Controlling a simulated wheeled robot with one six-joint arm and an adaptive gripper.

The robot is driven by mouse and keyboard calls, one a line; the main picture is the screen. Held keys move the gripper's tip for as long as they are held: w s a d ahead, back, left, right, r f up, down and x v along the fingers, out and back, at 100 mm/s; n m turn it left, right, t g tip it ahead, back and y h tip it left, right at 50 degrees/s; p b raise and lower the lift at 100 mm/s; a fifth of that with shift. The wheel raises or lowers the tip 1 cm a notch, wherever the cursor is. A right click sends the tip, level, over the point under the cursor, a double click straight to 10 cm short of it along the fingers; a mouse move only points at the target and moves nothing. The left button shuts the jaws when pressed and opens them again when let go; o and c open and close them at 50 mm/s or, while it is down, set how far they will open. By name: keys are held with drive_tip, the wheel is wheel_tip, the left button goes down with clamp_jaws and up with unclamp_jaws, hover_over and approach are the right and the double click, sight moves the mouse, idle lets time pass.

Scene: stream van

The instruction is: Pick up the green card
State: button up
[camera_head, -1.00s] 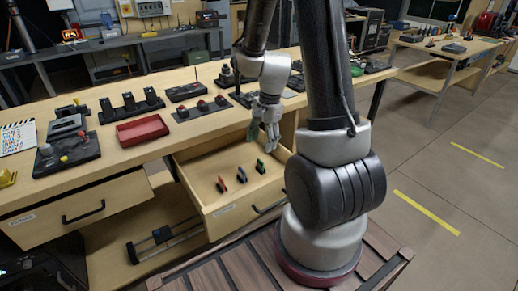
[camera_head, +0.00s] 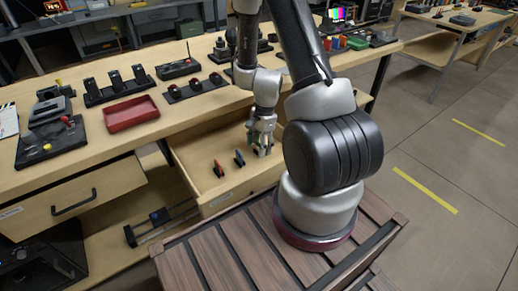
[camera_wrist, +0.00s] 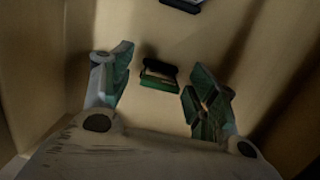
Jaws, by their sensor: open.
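The green card (camera_wrist: 158,84) stands in a small black holder on the drawer floor, seen in the wrist view between and beyond my two fingers. My gripper (camera_wrist: 160,74) is open around the line to it, with nothing between the pads, and the card looks apart from both fingers. In the head view my gripper (camera_head: 261,142) points down into the open drawer at its right side. It hides the green card there. The red card (camera_head: 218,169) and the blue card (camera_head: 240,158) stand in the drawer to the left of my gripper.
The open drawer (camera_head: 216,204) has wooden walls close around my gripper. The bench top (camera_head: 140,134) above carries a red tray (camera_head: 131,113) and several black devices. Another drawer (camera_head: 75,201) is at the left. Part of another holder (camera_wrist: 184,4) shows at the wrist view's top edge.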

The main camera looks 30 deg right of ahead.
drive_tip(key=c, duration=0.9)
drive_tip(key=shift+r, duration=0.1)
